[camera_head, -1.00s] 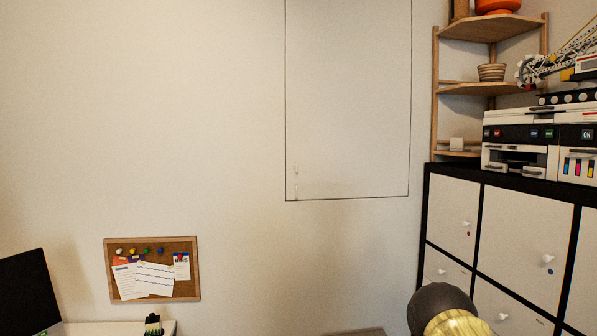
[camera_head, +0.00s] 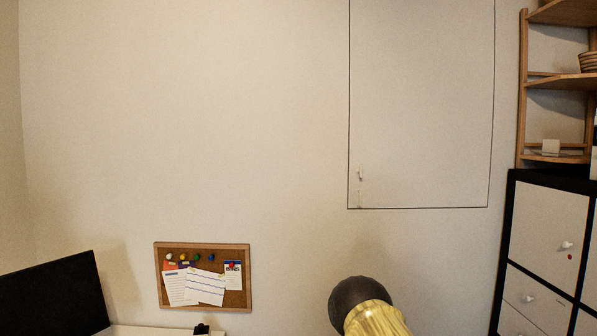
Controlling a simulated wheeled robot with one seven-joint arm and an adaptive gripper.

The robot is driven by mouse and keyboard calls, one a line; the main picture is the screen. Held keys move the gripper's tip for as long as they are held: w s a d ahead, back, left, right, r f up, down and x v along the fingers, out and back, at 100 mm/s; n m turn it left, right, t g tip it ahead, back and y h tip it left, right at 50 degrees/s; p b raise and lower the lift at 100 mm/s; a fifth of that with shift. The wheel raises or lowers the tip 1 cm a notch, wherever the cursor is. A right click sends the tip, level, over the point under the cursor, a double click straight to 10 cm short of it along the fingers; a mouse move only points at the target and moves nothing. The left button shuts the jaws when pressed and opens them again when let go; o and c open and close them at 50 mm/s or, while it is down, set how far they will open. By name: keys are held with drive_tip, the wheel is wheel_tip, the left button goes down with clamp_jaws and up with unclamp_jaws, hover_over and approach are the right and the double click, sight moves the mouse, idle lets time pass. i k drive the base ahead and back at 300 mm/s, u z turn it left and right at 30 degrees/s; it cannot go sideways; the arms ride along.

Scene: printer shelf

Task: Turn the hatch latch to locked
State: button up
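The hatch (camera_head: 425,110) is a flat wall panel outlined by a thin dark line, flush with the pale wall, right of the middle in the head view. My gripper is not in view.
A cork board (camera_head: 203,277) with papers and pins hangs at the lower left. A black monitor (camera_head: 50,300) stands at the far left. A black-framed cabinet (camera_head: 545,225) and a wooden corner shelf (camera_head: 522,90) stand at the right. The wall between is bare.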

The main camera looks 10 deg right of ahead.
sight(360, 170)
drive_tip(key=z, duration=0.05)
drive_tip(key=i, duration=1.2)
drive_tip(key=z, duration=0.45)
